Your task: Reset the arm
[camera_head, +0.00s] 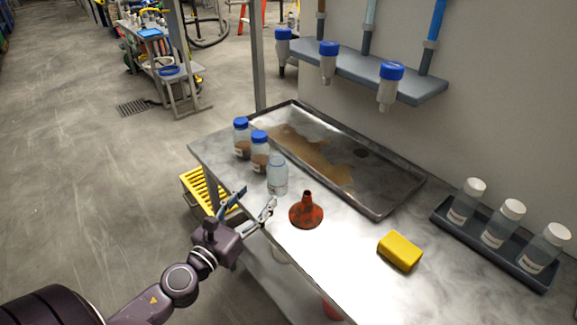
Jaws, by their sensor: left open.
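My left gripper (254,206) reaches in from the left at the near edge of the metal table (345,265). Its two fingers are spread and nothing is between them. An uncapped clear bottle (278,178) stands upright just beyond the fingertips, apart from them as far as I can tell. A red-brown funnel (306,211) rests on the table, spout up, to the right of the gripper. Two blue-capped bottles (241,138) (260,152) with brown contents stand to the left of the open bottle. My right gripper does not show.
A shallow metal tray (400,195) with brown liquid lies at the back. A yellow block (400,251) sits front right. A dark rack (440,217) holds white-capped bottles. A wall shelf (350,68) carries blue-topped bottles. A yellow crate (195,190) is below the table's left end.

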